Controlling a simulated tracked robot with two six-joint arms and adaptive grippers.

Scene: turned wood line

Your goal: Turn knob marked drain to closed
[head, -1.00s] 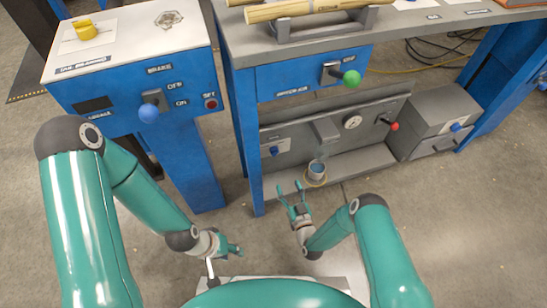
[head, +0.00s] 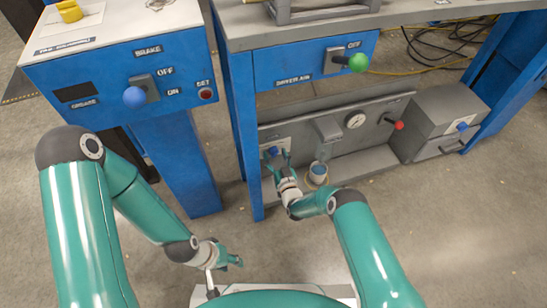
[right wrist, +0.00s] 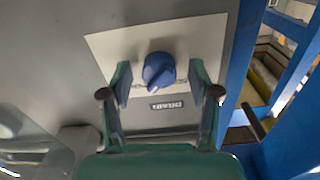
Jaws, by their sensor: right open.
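The blue drain knob (right wrist: 159,70) sits on a pale plate on the grey panel, with a dark "DRAIN" label (right wrist: 168,106) beside it in the right wrist view. Its raised grip is slanted; I cannot read any open or closed marks. In the head view the knob (head: 272,152) is at the left of the low grey panel. My right gripper (head: 277,158) is open in front of it. In the right wrist view its fingers (right wrist: 160,78) stand on either side of the knob, apart from it. My left gripper (head: 234,262) hangs low, away from the panel, its fingers apart.
A cup (head: 318,171) stands under a spout right of my right gripper. A gauge (head: 355,120) and a red knob (head: 399,125) are farther right on the panel. A blue bench leg (head: 242,150) is close on the left.

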